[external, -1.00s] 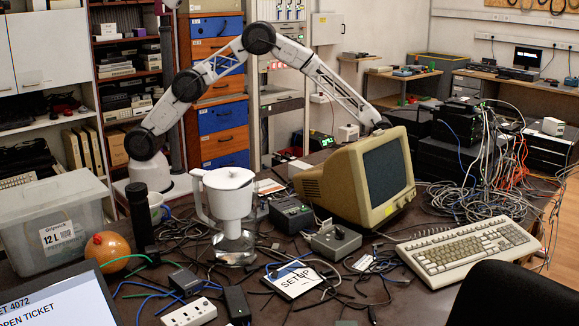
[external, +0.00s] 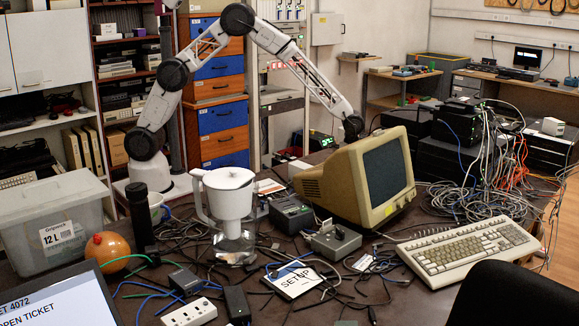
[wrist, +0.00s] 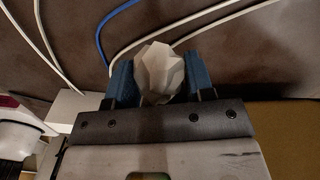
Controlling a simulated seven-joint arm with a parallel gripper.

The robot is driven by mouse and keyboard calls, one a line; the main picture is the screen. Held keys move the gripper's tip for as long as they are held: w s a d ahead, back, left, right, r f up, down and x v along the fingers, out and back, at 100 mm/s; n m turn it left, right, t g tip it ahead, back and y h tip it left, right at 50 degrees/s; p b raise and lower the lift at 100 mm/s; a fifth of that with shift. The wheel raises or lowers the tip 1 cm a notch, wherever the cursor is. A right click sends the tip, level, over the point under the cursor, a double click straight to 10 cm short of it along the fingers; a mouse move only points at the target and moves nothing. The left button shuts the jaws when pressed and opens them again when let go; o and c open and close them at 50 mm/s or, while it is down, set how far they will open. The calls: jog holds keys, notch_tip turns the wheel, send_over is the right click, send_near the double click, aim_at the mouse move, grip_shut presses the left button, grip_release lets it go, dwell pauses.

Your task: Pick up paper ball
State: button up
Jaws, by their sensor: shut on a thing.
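The paper ball (wrist: 158,72) is a crumpled, faceted off-white lump in the wrist view. It sits between the two blue fingers of my gripper (wrist: 160,82), which are shut on it from both sides. In the external view my arm reaches over to the back of the beige monitor (external: 365,175). The gripper's fingers and the paper ball are hidden there behind the monitor.
White cables (wrist: 215,30) and a blue cable (wrist: 103,40) lie on the dark table around the ball. A white pitcher (external: 228,195), a grey switch box (external: 336,240) and a keyboard (external: 468,246) stand in front. Tangled cables cover much of the table.

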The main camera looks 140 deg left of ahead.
jog(key=shift+s+d+r, duration=0.15)
jog(key=shift+s+d, duration=1.2)
